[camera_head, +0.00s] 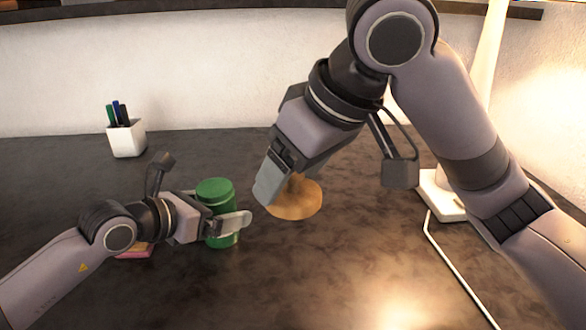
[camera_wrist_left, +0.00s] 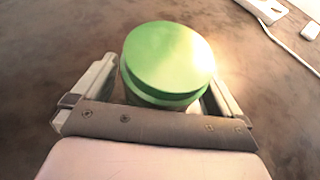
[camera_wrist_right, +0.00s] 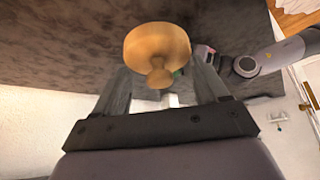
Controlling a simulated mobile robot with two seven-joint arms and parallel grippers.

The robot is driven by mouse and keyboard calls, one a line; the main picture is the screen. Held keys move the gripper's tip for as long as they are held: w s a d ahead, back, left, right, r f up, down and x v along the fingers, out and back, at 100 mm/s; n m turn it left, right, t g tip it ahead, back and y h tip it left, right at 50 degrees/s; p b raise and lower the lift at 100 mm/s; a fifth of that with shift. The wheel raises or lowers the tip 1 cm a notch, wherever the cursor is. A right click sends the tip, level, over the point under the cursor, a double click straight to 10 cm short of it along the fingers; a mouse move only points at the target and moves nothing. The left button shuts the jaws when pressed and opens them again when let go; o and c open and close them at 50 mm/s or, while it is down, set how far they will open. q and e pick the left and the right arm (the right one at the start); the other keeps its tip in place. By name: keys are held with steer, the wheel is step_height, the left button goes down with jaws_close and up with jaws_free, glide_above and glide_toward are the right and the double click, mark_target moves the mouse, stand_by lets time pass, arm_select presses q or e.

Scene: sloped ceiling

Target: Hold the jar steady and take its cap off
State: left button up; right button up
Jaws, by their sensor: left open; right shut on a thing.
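A green jar (camera_head: 222,232) stands upright on the dark table with a green cap (camera_head: 215,189) on top. The cap also fills the middle of the left wrist view (camera_wrist_left: 168,57). My left gripper (camera_head: 228,222) is open, its fingers on either side of the jar below the cap; I cannot tell whether they touch it. My right gripper (camera_head: 272,182) is shut on a round wooden piece (camera_head: 296,203), right of the jar. In the right wrist view this piece (camera_wrist_right: 157,42) is a disc whose knob lies between the fingers; the exact contact is unclear.
A white cup with pens (camera_head: 126,138) stands at the back left. A pink item (camera_head: 134,252) is partly hidden under my left arm. A white lamp base (camera_head: 441,195) and its cable (camera_head: 455,262) are on the right. The front middle of the table is clear.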

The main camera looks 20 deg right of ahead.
arm_select(q)
steer(key=v, duration=1.1)
steer(key=shift+s+a, duration=0.25)
